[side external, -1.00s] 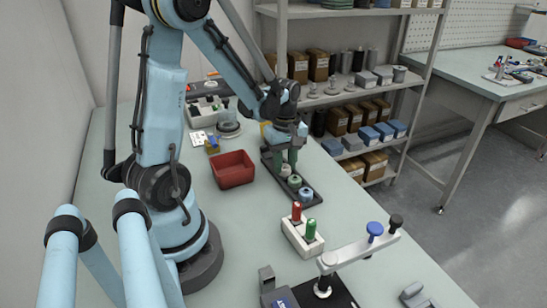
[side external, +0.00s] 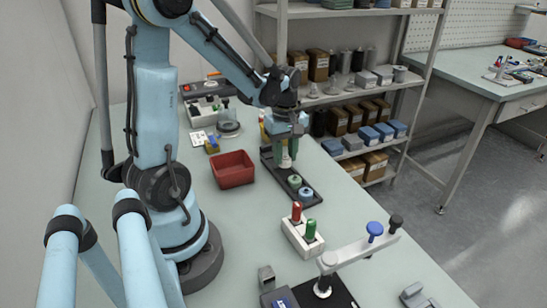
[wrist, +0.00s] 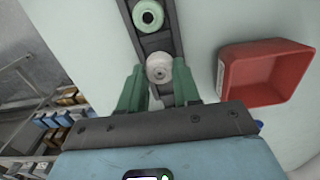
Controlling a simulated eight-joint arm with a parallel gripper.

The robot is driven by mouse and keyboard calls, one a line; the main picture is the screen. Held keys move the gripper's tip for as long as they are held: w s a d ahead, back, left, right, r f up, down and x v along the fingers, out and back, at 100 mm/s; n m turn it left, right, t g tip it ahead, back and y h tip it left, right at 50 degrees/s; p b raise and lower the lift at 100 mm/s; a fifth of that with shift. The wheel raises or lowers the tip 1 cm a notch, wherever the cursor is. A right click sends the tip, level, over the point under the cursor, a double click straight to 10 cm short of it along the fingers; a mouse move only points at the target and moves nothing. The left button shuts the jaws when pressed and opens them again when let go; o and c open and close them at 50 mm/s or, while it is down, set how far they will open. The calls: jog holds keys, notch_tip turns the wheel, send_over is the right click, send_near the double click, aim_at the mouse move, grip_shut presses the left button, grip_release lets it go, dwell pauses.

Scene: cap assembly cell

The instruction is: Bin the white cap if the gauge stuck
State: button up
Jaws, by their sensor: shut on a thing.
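My gripper (side external: 287,150), with green fingers, is shut on the white cap (wrist: 159,67) over the dark tray (wrist: 160,42). The white cap also shows low between the fingers in the side external view (side external: 286,162). It looks just above the tray, but the exact gap is hard to tell. A green cap (side external: 294,182) and a blue-topped cap (side external: 305,193) stand in the tray's near part. The red bin (side external: 234,170) is left of the tray and looks empty. Red-handled (side external: 296,210) and green-handled (side external: 311,229) gauges stand in a white block (side external: 301,244).
A fixture with a pale arm and blue knob (side external: 375,229) stands at the front right. A small grey block (side external: 266,277) is left of it. Shelves (side external: 350,95) rise behind the tray. The bench between bin and gauge block is clear.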

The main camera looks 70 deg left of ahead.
jog(key=shift+r, duration=1.1)
jog(key=shift+s+r, duration=0.1)
jog(key=s+d+r+n, duration=0.3)
jog(key=s+d+r, duration=0.3)
jog(key=s, duration=0.1)
jog(key=n, duration=0.1)
send_near(232, 164)
jog(key=d, duration=0.1)
jog(key=d+f, duration=0.1)
jog(key=s+d+f, duration=0.1)
jog(key=shift+d+f, duration=0.25)
jog(key=shift+d, duration=0.15)
jog(key=shift+f, duration=2)
jog(key=shift+f, duration=0.3)
